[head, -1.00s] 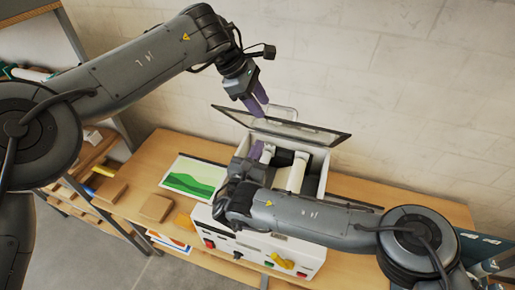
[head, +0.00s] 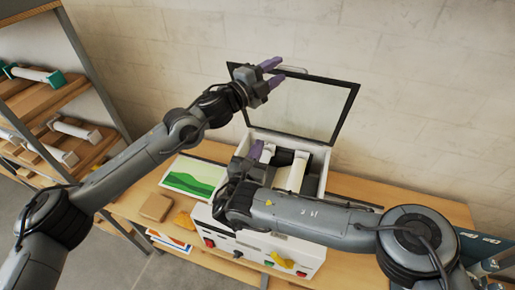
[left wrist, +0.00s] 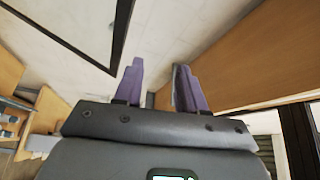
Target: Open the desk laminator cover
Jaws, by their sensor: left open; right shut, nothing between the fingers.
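The laminator (head: 322,190) is a white box on the wooden bench. Its cover (head: 318,102), a clear panel in a dark frame, stands raised and leans back, exposing white and dark rollers (head: 297,170). My left gripper (head: 274,73) is open and empty at the cover's upper left corner; whether it touches the frame is unclear. In the left wrist view its purple fingers (left wrist: 160,85) are apart, with the dark cover frame (left wrist: 112,45) to their upper left. My right gripper (head: 256,150) is shut and empty at the laminator's left side, partly hidden by its wrist.
A green-printed sheet (head: 190,184), a wooden block (head: 155,207) and a yellow item (head: 184,220) lie left of the laminator. A shelf rack (head: 60,100) with rolls stands at the left. The wall is behind the bench. My right forearm crosses the laminator's front.

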